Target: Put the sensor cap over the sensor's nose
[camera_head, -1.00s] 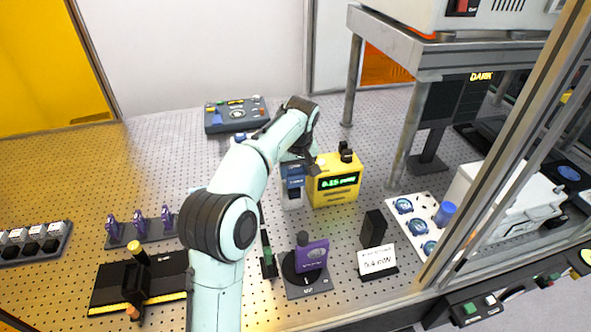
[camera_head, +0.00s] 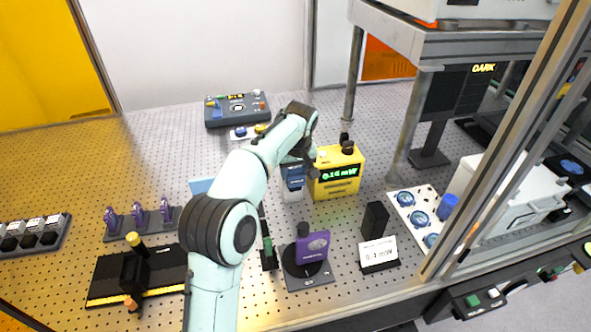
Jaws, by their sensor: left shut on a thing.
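My left arm reaches in from the bottom and bends over the middle of the bench. Its gripper (camera_head: 305,170) points down beside the yellow meter (camera_head: 338,177), which reads 0.16 mW. The fingers are small and partly covered by my wrist. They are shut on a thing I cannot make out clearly. A blue and white block (camera_head: 293,182) stands just left of the meter, by the fingers. A purple plate (camera_head: 312,246) with a black knob stands on a dark round mount in front. I cannot clearly identify the sensor's nose or the cap. My right gripper is not in view.
A black block (camera_head: 375,220) and a white sign (camera_head: 378,252) stand right of the mount. A tray of blue round parts (camera_head: 405,198) lies beside a shelf leg (camera_head: 413,125). Purple holders (camera_head: 138,218) and a black fixture (camera_head: 112,279) lie left. A control box (camera_head: 237,110) stands behind.

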